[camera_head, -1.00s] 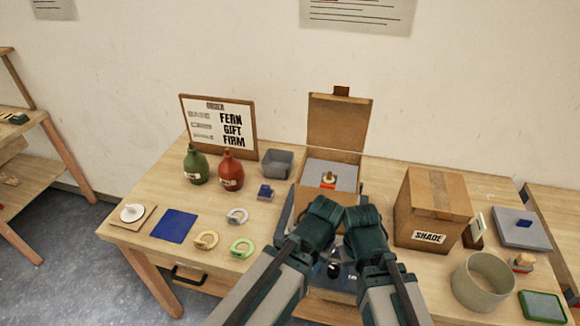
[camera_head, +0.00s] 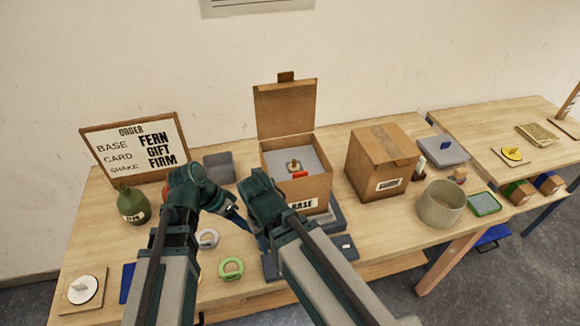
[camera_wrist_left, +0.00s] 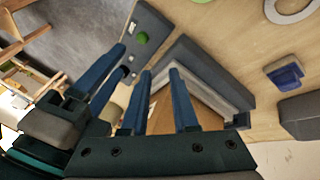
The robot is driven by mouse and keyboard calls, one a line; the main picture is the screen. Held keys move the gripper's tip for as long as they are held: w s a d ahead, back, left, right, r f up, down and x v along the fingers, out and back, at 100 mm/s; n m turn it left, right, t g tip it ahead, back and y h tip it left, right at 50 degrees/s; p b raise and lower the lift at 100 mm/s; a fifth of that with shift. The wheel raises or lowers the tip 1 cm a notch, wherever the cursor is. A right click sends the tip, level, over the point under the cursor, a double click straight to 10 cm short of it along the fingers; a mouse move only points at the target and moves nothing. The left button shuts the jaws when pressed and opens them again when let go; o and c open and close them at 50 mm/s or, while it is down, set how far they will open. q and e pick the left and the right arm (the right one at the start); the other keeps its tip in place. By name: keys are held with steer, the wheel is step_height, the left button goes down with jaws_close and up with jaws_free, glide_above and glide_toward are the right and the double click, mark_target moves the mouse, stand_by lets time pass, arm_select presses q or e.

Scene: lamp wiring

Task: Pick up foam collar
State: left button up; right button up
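No thing is labelled as a foam collar. The thick beige hollow cylinder (camera_head: 441,204), standing upright on the right part of the table in the head view, looks most like one, but I cannot be sure. Both grippers are well to its left and apart from it. My left gripper (camera_head: 240,218) is in front of the open cardboard box. Its two blue fingers show in the left wrist view (camera_wrist_left: 160,75), spaced apart with nothing between them. My right gripper (camera_head: 264,228) points down beside it, its fingertips mostly hidden.
Green ring (camera_head: 231,268), pale ring (camera_head: 208,238) and green bottle (camera_head: 132,205) are at left.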

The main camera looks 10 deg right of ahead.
arm_select(q)
steer(key=w+d+r+m+t+h, duration=0.1)
steer(key=w+r+m+h, duration=0.25)
steer(key=w+r, duration=0.2)
steer(key=m+h, duration=0.5)
glide_toward(295, 174)
steer(key=shift+t, duration=0.3)
steer(key=b+x, duration=0.2)
steer(key=x, duration=0.3)
steer(key=shift+s, duration=0.15)
arm_select(e)
step_height(295, 174, down, 2)
arm_select(q)
steer(key=shift+b, duration=0.3)
steer(key=b+x, duration=0.2)
steer(key=x, duration=0.3)
steer(key=shift+f, duration=0.25)
arm_select(e)
step_height(295, 174, down, 2)
steer(key=shift+f, duration=0.1)
arm_select(q)
steer(key=shift+r, duration=0.1)
jaws_close()
